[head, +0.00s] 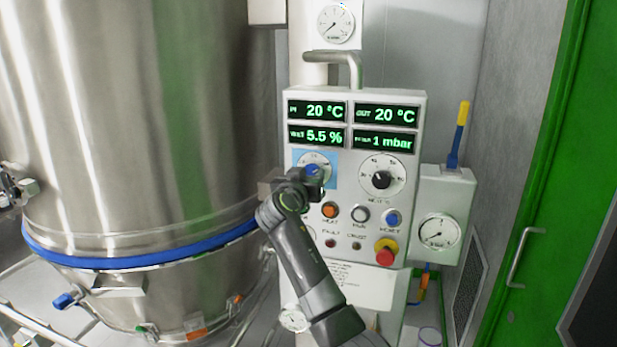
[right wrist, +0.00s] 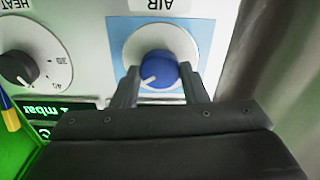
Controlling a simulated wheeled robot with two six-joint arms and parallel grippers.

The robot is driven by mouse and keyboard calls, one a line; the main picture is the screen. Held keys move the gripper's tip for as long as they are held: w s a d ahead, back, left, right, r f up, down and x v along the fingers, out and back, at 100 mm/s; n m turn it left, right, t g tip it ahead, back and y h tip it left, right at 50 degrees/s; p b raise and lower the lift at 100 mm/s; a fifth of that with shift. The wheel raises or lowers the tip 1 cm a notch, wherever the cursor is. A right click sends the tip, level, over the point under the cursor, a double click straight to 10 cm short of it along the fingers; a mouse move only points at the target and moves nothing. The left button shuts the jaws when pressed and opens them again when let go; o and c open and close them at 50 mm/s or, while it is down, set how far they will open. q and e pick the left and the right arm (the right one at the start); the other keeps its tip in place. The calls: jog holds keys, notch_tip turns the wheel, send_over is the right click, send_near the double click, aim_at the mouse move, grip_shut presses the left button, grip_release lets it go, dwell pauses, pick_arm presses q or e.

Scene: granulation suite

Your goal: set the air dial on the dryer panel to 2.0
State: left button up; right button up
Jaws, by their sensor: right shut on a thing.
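The dryer panel (head: 343,193) is a white box with green displays. The air dial is a blue knob (head: 311,170) on a light blue square at the panel's left. In the right wrist view the blue knob (right wrist: 159,71) has a white pointer line aimed toward the lower left of that picture, and the label AIR shows above it. My right gripper (right wrist: 166,85) is shut on the knob, one finger on each side. In the head view my right gripper (head: 300,184) covers part of the dial and its scale. My left gripper is not in view.
A black heat dial (head: 381,180) sits right of the air dial. Below are orange, white and blue buttons and a red emergency stop (head: 385,257). The displays read 20 °C, 20 °C, 5.5 % and 1 mbar. A big steel vessel (head: 140,110) stands close on the left.

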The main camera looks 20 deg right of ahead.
jog(key=shift+n, duration=1.1)
jog(key=n, duration=0.2)
jog(key=shift+n, duration=0.3)
jog(key=n, duration=0.2)
jog(key=shift+n, duration=0.4)
jog(key=shift+n+p, duration=0.7)
jog(key=shift+n, duration=1.1)
jog(key=o, duration=1)
jog(key=shift+c, duration=0.2)
jog(key=shift+f, duration=0.1)
